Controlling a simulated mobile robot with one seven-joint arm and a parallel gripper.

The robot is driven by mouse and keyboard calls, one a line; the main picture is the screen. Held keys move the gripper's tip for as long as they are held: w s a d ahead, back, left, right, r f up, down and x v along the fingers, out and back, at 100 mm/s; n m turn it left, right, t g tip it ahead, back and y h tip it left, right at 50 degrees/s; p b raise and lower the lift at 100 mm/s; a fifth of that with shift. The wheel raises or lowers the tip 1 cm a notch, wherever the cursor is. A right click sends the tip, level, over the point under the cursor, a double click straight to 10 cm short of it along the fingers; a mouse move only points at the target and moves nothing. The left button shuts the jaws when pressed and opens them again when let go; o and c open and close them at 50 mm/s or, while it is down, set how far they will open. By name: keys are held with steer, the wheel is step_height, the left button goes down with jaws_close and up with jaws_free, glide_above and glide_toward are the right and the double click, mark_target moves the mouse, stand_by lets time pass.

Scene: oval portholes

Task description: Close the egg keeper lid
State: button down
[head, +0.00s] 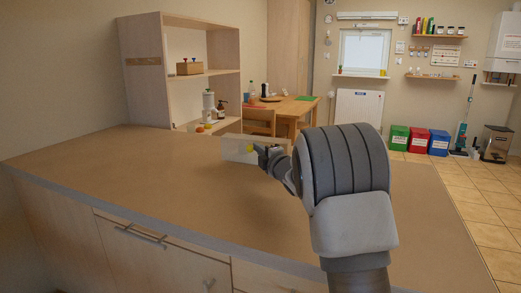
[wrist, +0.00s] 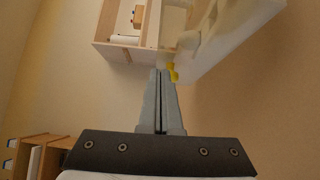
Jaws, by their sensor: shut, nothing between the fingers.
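The egg keeper (head: 234,149) is a pale, partly see-through box on the counter, behind and left of my arm in the head view. It also shows in the wrist view (wrist: 232,32) as a whitish body at upper right. A small yellow part (wrist: 173,72) sits at its near end, close beside my fingertips. My gripper (head: 261,153) is at the right part of the box in the head view. In the wrist view its two fingers (wrist: 160,74) are together and empty. Whether they touch the box, and how far its lid is open, I cannot tell.
The brown counter (head: 130,185) is clear to the left and front. Behind it stand a wooden shelf unit (head: 180,70) and a table (head: 290,106) with a chair. Colored bins (head: 418,140) stand far right on the tiled floor.

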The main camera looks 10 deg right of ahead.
steer(key=shift+w+d, duration=0.4)
steer(key=shift+w, duration=0.2)
steer(key=shift+r, duration=0.2)
steer(key=shift+w+r+p, duration=0.15)
steer(key=shift+p, duration=0.9)
